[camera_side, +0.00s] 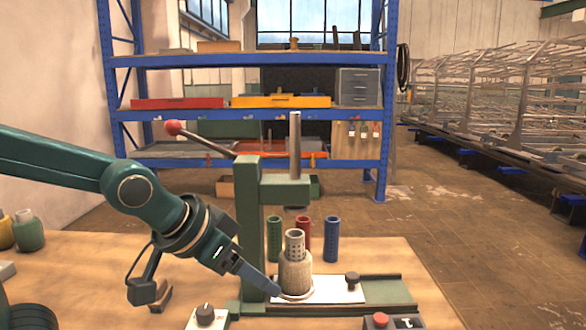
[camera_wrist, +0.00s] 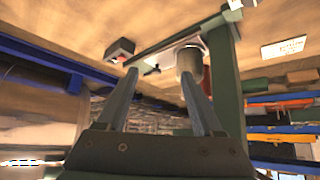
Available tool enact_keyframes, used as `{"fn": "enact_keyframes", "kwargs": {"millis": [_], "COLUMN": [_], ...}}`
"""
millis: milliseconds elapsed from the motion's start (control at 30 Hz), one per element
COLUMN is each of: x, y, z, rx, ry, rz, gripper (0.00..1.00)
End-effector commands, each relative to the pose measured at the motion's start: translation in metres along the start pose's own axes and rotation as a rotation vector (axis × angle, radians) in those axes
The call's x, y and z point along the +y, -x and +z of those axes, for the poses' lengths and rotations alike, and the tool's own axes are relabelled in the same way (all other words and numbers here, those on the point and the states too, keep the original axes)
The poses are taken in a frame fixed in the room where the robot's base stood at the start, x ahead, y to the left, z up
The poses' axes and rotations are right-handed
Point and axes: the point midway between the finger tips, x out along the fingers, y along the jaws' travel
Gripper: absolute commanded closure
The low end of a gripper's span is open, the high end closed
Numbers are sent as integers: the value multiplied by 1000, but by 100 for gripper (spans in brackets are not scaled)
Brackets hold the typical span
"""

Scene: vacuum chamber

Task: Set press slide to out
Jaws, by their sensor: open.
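The press (camera_side: 249,215) is a green frame with a steel ram column and a red-knobbed lever. Its slide, a white plate (camera_side: 335,291), lies on a green rail (camera_side: 392,291) and has a dark knob (camera_side: 352,279) near its right end. A beige vessel (camera_side: 296,274) with a perforated grey sleeve in its top stands upright on the plate, below the ram. My gripper (camera_side: 276,289) is low beside the vessel's left side. In the wrist view, my gripper (camera_wrist: 159,73) is open and empty, with the dark knob (camera_wrist: 152,70) beyond and between the fingertips; contact with the vessel cannot be told.
Green (camera_side: 274,239), red (camera_side: 303,235) and blue (camera_side: 332,240) perforated cylinders stand behind the vessel. A red-button box (camera_side: 380,321) and a dial box (camera_side: 205,317) are at the table's front. The press frame stands close to my gripper. Table right of the rail looks clear.

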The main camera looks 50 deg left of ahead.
Motion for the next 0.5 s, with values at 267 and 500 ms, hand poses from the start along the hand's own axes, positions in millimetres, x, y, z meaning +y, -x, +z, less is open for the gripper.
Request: {"fn": "enact_keyframes", "kwargs": {"millis": [267,500], "x": [4,6], "y": [-79,-141], "z": [-63,-90], "rx": [190,357], "ry": [1,-1], "rz": [5,-1], "gripper": [32,32]}}
